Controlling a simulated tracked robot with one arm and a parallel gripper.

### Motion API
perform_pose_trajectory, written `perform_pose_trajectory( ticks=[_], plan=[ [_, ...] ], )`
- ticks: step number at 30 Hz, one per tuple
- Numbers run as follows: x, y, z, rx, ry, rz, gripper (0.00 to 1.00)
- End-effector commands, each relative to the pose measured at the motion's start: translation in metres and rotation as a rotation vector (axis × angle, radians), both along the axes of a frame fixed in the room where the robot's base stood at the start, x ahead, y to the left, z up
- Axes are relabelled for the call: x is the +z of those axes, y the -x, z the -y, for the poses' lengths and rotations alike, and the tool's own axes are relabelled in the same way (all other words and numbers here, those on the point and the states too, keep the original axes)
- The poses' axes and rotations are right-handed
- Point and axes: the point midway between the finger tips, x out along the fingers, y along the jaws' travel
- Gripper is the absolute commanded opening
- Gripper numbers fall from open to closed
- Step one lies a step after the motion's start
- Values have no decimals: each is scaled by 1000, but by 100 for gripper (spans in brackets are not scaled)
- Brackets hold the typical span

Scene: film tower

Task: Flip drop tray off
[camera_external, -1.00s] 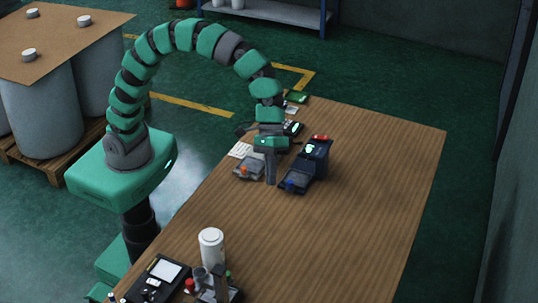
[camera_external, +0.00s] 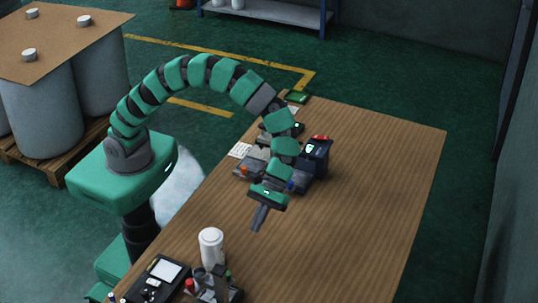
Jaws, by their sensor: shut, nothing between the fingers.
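The film tower (camera_external: 318,155) is the dark blue device with a small lit screen and a red part on top. It stands on the wooden table, and its low front base with a blue part (camera_external: 291,185) is partly hidden by my arm. A grey tray-like device with an orange part (camera_external: 245,170) sits to its left, also partly hidden. I cannot tell which part is the drop tray. My gripper (camera_external: 258,222) is shut and empty, above the table in front of these devices, tilted down to the left.
A white bottle (camera_external: 211,246) stands near the table's left edge. Beside it are a black device with a white screen (camera_external: 166,270) and a caddy of small items (camera_external: 215,290). A green item (camera_external: 297,97) lies at the far edge. The right side of the table is clear.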

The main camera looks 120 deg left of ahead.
Motion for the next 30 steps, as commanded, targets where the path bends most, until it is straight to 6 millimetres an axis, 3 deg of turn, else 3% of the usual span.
perform_pose_trajectory(
  ticks=[11,24,30],
  plan=[
    [-16,4,16,-5,1,-2,0],
    [-75,13,71,-4,-2,-3,0],
    [-73,17,97,-4,0,0,0]
  ],
)
